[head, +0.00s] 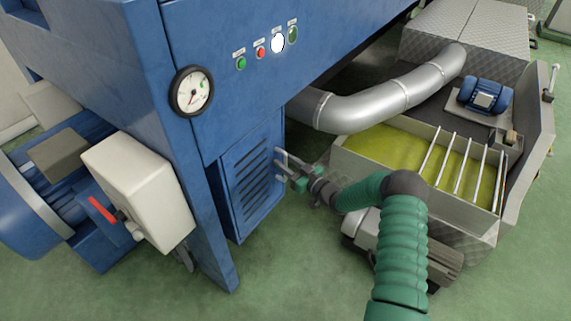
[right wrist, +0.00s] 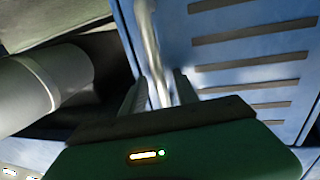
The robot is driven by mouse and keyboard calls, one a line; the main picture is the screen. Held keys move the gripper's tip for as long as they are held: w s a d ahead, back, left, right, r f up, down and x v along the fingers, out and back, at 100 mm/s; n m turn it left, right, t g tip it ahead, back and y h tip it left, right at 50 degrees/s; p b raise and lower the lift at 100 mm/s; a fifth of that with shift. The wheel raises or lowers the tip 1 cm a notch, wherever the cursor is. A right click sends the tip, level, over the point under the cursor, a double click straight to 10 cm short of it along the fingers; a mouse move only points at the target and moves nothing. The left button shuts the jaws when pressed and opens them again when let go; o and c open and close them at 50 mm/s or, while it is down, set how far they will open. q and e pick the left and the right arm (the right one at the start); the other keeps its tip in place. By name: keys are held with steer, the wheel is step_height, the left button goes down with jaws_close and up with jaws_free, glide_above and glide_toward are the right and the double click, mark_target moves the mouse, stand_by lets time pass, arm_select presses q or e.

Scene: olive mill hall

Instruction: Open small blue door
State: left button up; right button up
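The small blue door (head: 247,190) is a panel with dark slots, low on the blue machine. It looks shut; I see no clear gap at its edge. Its slotted face also fills the upper right of the right wrist view (right wrist: 240,55). A pale metal bar handle (right wrist: 148,35) stands at the door's edge. My right gripper (head: 283,163) is at the door's right edge. In the right wrist view, its two fingers (right wrist: 162,90) stand apart on either side of the handle, and some space shows beside the bar. My left gripper is out of view.
A silver pipe (head: 385,95) curves above and right of my right gripper. A metal trough (head: 345,160) with yellow-green contents stands to the right. A white box (head: 135,185) with a red lever and a blue leg (head: 205,225) are left of the door. Green floor is clear in front.

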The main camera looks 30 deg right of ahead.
steer(key=shift+a, duration=0.15)
jaws_close()
stand_by(1.1)
